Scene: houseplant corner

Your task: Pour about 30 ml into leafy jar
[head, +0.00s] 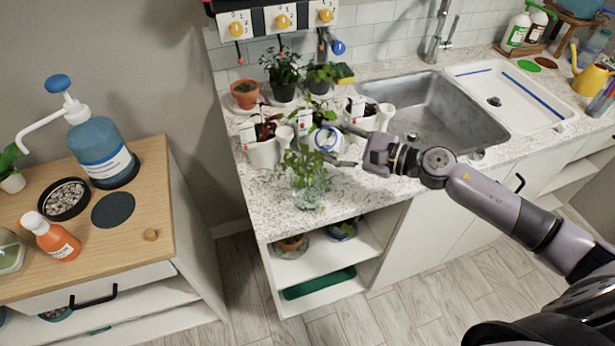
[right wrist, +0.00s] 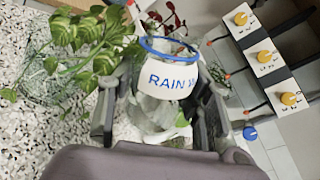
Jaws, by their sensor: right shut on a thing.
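The leafy jar (head: 309,195) is clear glass with green leafy stems, standing near the front left corner of the stone counter. In the right wrist view its glass (right wrist: 50,78) is at the left, with variegated leaves rising beside the held container. My right gripper (head: 342,150) is shut on a clear container with a blue rim and a white "RAIN W…" label (head: 326,140). This container also shows between the fingers in the right wrist view (right wrist: 165,75). It is just above and right of the jar's leaves in the head view. Its liquid level is unclear. My left gripper is not in view.
Several potted plants and white watering cans (head: 264,153) stand close behind the jar. A sink (head: 440,105) is to the right. A wooden cabinet (head: 150,190) at the left holds a blue pump bottle (head: 103,150) and an orange bottle (head: 57,242).

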